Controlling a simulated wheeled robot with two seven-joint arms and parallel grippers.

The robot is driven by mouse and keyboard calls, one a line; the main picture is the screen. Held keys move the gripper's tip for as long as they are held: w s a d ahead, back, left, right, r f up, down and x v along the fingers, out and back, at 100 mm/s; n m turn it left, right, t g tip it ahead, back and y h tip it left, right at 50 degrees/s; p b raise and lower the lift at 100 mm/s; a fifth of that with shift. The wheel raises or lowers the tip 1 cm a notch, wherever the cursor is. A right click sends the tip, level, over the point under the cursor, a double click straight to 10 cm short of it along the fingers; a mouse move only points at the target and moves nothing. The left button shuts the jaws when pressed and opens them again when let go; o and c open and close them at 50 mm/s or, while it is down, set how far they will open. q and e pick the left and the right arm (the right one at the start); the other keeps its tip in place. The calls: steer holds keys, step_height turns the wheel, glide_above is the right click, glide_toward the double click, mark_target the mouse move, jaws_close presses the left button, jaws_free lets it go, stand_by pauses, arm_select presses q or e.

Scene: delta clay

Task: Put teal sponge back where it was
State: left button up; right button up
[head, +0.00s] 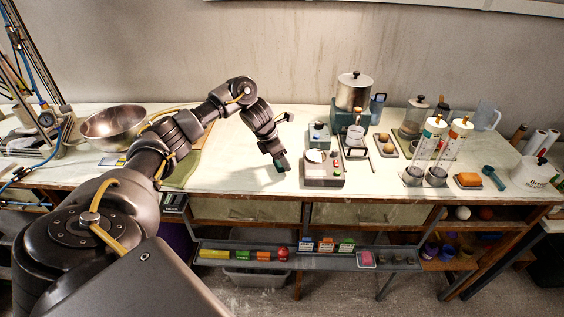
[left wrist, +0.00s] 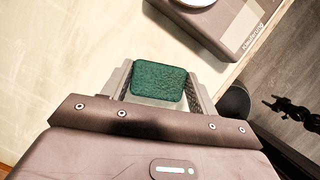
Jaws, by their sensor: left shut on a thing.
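My left gripper (head: 281,165) is over the light worktop (head: 235,170), left of the grey scale-like device, with its fingers pointing down. It is shut on a teal sponge (left wrist: 158,82), which sits between the two fingers in the left wrist view (left wrist: 160,88). In the head view the sponge shows only as a small dark teal patch at the fingertips. I cannot tell whether the sponge touches the worktop. My right gripper is not in view.
Close right of the gripper stands a grey device (head: 322,170) with a white round top, also in the left wrist view (left wrist: 222,18). A metal bowl (head: 113,122) stands left.

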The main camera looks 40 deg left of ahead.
arm_select(q)
steer(key=shift+w+f, duration=0.1)
steer(key=shift+f, duration=0.7)
steer(key=o, duration=0.9)
steer(key=shift+o, duration=0.2)
steer(key=shift+r, duration=0.2)
steer(key=p+v, duration=0.1)
steer(key=v, duration=1)
steer(key=shift+r+p, duration=0.35)
